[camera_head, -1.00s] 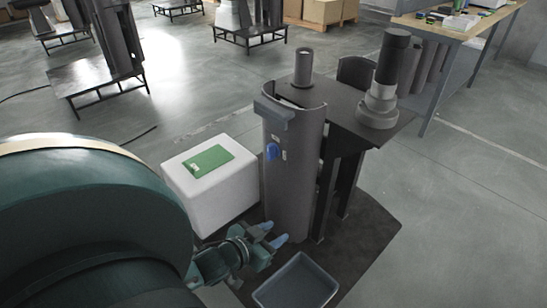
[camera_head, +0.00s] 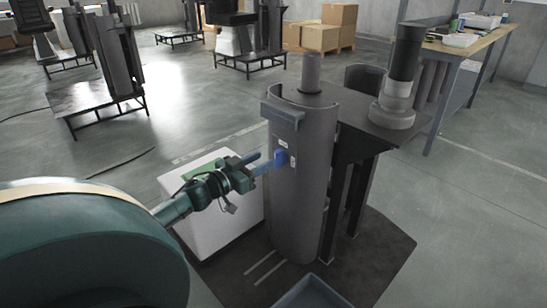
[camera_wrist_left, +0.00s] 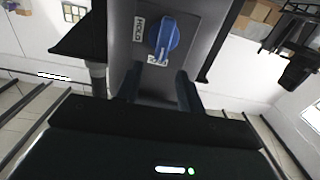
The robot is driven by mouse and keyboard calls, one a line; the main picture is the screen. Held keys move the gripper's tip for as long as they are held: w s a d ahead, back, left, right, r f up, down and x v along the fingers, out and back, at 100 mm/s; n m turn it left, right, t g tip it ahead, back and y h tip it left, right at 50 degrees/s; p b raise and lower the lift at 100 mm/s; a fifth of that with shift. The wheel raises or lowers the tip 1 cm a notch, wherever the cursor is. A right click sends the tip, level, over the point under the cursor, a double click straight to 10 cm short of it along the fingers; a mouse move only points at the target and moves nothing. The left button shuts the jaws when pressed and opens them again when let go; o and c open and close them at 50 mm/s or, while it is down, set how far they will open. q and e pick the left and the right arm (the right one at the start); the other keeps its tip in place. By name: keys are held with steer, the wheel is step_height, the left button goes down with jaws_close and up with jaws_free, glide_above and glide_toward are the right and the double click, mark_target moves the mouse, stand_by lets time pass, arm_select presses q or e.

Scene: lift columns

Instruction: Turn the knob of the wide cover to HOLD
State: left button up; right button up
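The wide cover (camera_head: 300,215) is a tall grey curved panel on the front of the lift column in the head view. Its blue knob (camera_head: 281,157) sits on the upper part, with small white labels beside it. In the left wrist view the knob (camera_wrist_left: 166,38) has its bar nearly upright in the picture, the lower end by one label (camera_wrist_left: 157,61); another label (camera_wrist_left: 139,28), seemingly HOLD, is at its left. My left gripper (camera_head: 264,163) is open and empty, its blue-tipped fingers pointing at the knob, apparently just short of it. My right gripper is not in view.
A white box (camera_head: 226,228) with a green top patch stands left of the cover, behind my left gripper. A grey tray (camera_head: 312,292) lies on the dark base plate (camera_head: 375,262). A dark cylinder (camera_head: 403,75) stands on the column's top plate. A workbench (camera_head: 482,48) is at the back right.

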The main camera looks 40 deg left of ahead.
mark_target(275, 153)
arm_select(q)
steer(key=shift+w+d+b, duration=0.2)
steer(key=shift+w+b, duration=0.15)
steer(key=shift+w, duration=2.5)
steer(key=shift+c, duration=0.2)
steer(key=c, duration=0.6)
